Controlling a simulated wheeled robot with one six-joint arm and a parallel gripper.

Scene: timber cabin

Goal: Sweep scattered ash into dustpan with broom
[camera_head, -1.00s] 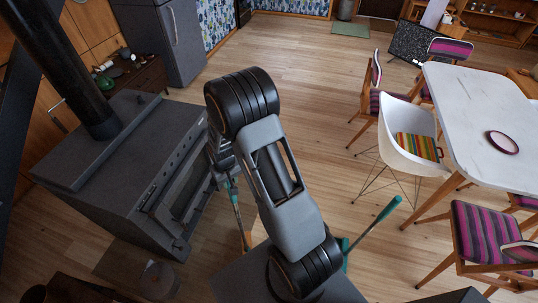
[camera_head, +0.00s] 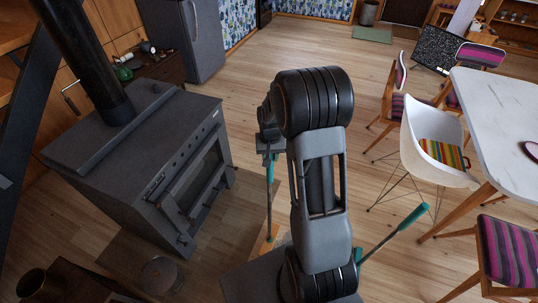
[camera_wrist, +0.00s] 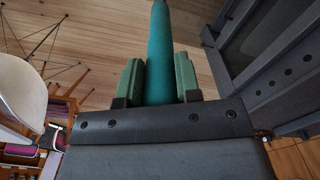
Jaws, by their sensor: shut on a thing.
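A teal handle (camera_wrist: 159,50), which looks like the broom's, stands between the green fingers of my gripper (camera_wrist: 158,78) in the wrist view. My gripper is shut on it. In the head view my gripper (camera_head: 268,152) is partly hidden by my arm, and the thin teal handle (camera_head: 270,195) hangs nearly upright below it. An orange-brown patch near its lower end may be the bristles; I cannot tell. A second teal-ended stick (camera_head: 408,219) slants up at the right, its lower end hidden behind my arm; it may belong to the dustpan. I cannot make out any ash.
A dark wood stove (camera_head: 150,165) stands close on the left, with a round dark pot (camera_head: 160,275) before it. A white chair (camera_head: 432,140), striped chairs (camera_head: 507,250) and a white table (camera_head: 500,110) stand at right. The floor (camera_head: 330,45) beyond is open.

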